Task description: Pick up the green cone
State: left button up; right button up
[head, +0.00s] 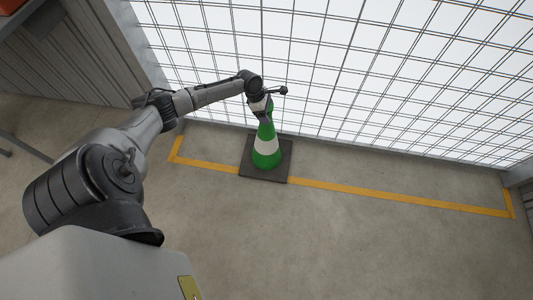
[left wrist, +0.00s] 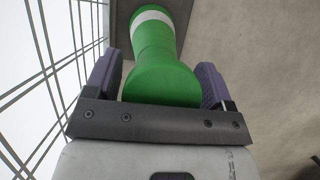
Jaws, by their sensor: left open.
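The green cone (head: 266,147) has a white band and stands upright on a dark square base (head: 283,167) on the floor by the wire mesh. My left gripper (head: 264,107) is at the top of the cone and hides part of it in the head view. In the left wrist view the green cone (left wrist: 162,75) reaches up between the two purple-grey fingers of my left gripper (left wrist: 158,82). The fingers are open, one on each side of the cone's top, and a gap shows at the right finger. My right gripper is not in view.
A white wire mesh wall (head: 350,70) rises right behind the cone. A yellow line (head: 380,194) runs along the floor beside the base. A corrugated grey panel (head: 75,65) stands at the upper left. The floor (head: 330,245) in front is clear.

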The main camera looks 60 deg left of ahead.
pick_arm(q)
grip_shut()
dwell(0.6)
jog(key=shift+r, duration=0.15)
